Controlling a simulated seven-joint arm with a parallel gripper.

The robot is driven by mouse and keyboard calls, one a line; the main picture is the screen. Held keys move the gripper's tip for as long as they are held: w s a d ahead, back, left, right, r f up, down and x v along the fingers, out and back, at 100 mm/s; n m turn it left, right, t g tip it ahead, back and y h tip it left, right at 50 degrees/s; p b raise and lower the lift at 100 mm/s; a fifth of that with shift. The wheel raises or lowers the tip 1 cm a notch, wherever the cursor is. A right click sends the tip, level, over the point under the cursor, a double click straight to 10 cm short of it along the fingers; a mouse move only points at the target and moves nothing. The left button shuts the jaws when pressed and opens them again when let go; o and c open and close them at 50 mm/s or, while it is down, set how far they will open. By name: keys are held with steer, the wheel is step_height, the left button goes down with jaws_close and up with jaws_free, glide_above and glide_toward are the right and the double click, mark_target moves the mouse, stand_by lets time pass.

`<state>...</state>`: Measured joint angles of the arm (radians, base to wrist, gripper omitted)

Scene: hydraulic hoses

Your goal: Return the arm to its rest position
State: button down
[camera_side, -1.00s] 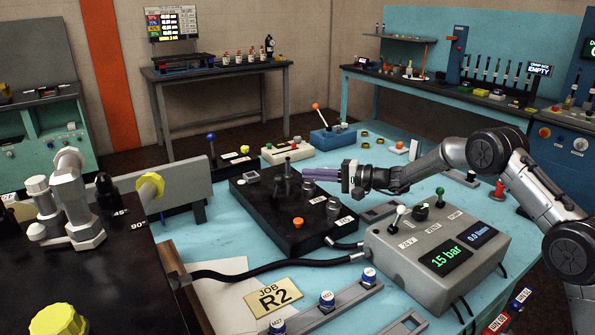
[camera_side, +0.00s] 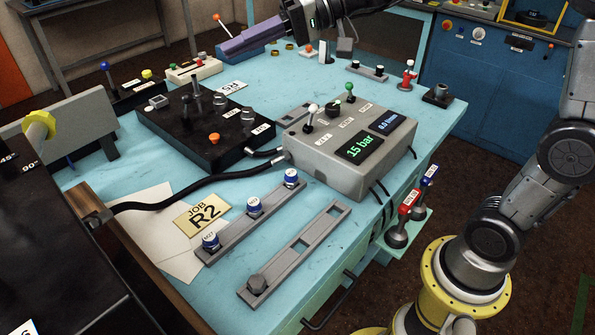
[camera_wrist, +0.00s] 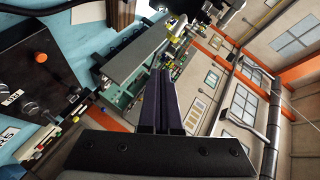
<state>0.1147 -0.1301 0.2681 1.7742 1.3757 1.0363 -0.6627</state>
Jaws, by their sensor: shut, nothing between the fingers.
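My gripper (camera_side: 230,47) is in the upper middle of the side view, raised above the far edge of the blue bench (camera_side: 330,235). Its purple fingers point left and are shut with nothing between them. In the wrist view the gripper (camera_wrist: 163,75) points out over the room, its two long fingers together. The upper arm links are partly cut off by the picture's top edge.
A black block (camera_side: 165,125) with an orange knob and a grey control box (camera_side: 330,165) reading 15 bar stand on the bench. A black hose (camera_side: 190,200) joins the box. A slotted rail (camera_side: 300,250) lies in front.

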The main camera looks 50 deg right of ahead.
steer(key=s+d+f+n+g+h, duration=0.1)
steer(key=s+d+f+h, duration=0.15)
steer(key=s, duration=0.65)
steer(key=s+d+f+n+g+h, duration=0.1)
steer(key=s+f+n+h, duration=0.2)
steer(key=s, duration=0.7)
steer(key=s+d+f+m+h, duration=0.2)
steer(key=s+d+f+h, duration=0.4)
steer(key=d+f, duration=0.3)
steer(key=shift+s+d+f+m, duration=0.2)
steer(key=shift+s+d+m, duration=0.1)
steer(key=shift+s+d, duration=0.35)
